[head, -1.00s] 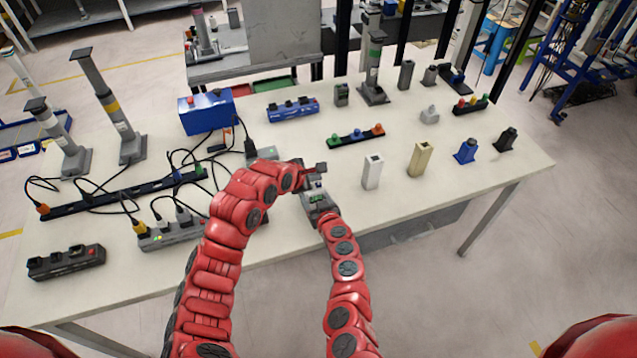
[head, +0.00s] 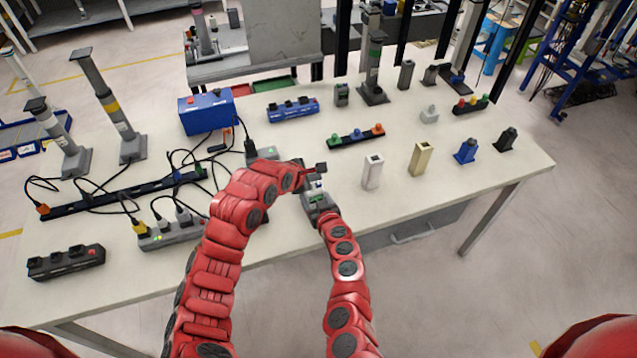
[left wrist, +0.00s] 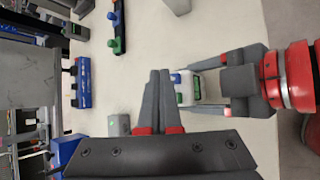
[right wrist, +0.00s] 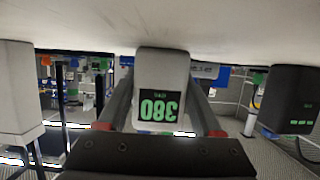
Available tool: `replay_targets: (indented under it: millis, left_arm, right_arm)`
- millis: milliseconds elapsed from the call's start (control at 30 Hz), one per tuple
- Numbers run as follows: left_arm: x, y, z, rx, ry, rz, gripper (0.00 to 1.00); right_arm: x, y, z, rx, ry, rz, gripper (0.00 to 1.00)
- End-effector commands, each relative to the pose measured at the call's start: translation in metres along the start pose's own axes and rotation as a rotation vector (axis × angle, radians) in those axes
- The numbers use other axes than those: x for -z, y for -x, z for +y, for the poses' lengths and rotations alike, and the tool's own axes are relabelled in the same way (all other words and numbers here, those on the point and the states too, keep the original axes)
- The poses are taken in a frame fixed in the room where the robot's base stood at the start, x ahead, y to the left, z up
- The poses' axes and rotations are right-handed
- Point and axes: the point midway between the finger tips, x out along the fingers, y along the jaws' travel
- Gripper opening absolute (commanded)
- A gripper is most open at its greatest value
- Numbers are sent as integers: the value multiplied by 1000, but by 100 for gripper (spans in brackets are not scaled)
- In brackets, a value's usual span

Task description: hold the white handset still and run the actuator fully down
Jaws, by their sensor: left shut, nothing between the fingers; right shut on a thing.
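The white handset (head: 318,187) is in my right gripper (head: 318,203) above the table's front edge. In the right wrist view the handset (right wrist: 160,90) sits between both fingers, with a green display reading 380 upside down. The left wrist view shows the handset (left wrist: 188,80) with a blue button and a green screen. My left gripper (left wrist: 160,72) is shut and empty, its tips close beside the blue button; I cannot tell whether they touch. A grey actuator column with a green band (head: 375,55) stands at the back; columns with yellow (head: 108,100) and white (head: 50,125) bands stand left.
The table (head: 300,150) holds a blue box (head: 207,112), cabled strips (head: 110,192), a white block (head: 372,172), a beige block (head: 421,160) and a blue stand (head: 466,151). Cables lie at the left. The table's front right is bare.

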Motion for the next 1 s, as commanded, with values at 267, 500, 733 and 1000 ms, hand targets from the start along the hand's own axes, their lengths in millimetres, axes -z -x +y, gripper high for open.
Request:
replay_targets:
  millis: [267, 500, 733, 1000]
  left_arm:
    - [0, 0, 0, 0, 0, 0, 0]
    - [2, -2, -2, 0, 1, 0, 0]
    - [4, -6, -5, 0, 0, 0, 0]
    - [4, -6, -5, 0, 0, 0, 0]
  right_arm:
    - [0, 0, 0, 0, 0, 0, 4]
    - [0, 0, 0, 0, 0, 0, 4]
    - [0, 0, 0, 0, 0, 0, 4]
    - [0, 0, 0, 0, 0, 0, 4]
